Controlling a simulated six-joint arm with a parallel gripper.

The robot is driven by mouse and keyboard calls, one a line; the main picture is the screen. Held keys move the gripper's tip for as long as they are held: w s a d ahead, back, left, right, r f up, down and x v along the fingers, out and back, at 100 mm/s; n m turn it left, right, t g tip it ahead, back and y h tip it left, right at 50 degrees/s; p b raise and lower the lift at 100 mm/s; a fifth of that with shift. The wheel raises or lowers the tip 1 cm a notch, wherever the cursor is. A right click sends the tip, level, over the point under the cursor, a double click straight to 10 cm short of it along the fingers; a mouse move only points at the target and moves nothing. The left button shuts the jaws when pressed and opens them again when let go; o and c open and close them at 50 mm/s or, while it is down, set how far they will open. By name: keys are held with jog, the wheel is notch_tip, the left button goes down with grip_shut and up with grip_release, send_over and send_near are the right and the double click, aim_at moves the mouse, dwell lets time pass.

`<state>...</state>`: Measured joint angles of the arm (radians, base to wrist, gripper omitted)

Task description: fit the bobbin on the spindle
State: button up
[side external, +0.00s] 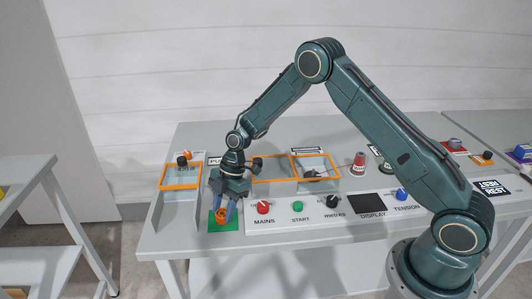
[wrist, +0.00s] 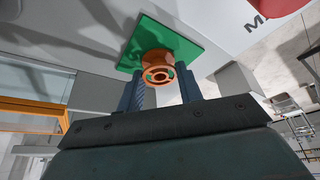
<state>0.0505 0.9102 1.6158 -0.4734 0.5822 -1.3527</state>
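The orange bobbin (side external: 222,215) stands on a green square pad (side external: 228,225) at the left front of the bench. In the wrist view the bobbin (wrist: 158,66) shows its round flange and central hole, with the green pad (wrist: 185,42) behind it. My gripper (side external: 223,209) points down over the pad. In the wrist view my gripper's two blue-grey fingers (wrist: 160,82) stand on either side of the bobbin, spread apart, with a narrow gap seen at the right finger. I cannot clearly make out which part is the spindle.
A white control panel with a red MAINS knob (side external: 263,207), a green START button (side external: 298,206) and other knobs lies to the right. Orange-framed windows (side external: 317,180) line the bench behind it. A red cone-shaped spool (side external: 358,164) stands farther right.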

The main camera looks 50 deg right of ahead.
aim_at(225, 211)
jog(key=shift+r, duration=0.1)
notch_tip(225, 211, up, 20)
dwell(1.0)
jog(key=shift+d, duration=0.15)
dwell(0.3)
jog(key=s+d+f, duration=0.3)
jog(key=d, duration=0.7)
jog(key=s+d+f, duration=0.3)
jog(key=s+d, duration=0.1)
jog(key=d, duration=0.7)
jog(key=s+d+f, duration=0.3)
jog(key=d, duration=0.8)
jog(key=shift+s, duration=0.15)
jog(key=shift+f, duration=0.1)
jog(key=shift+f, duration=2.8)
jog(key=shift+f, duration=0.75)
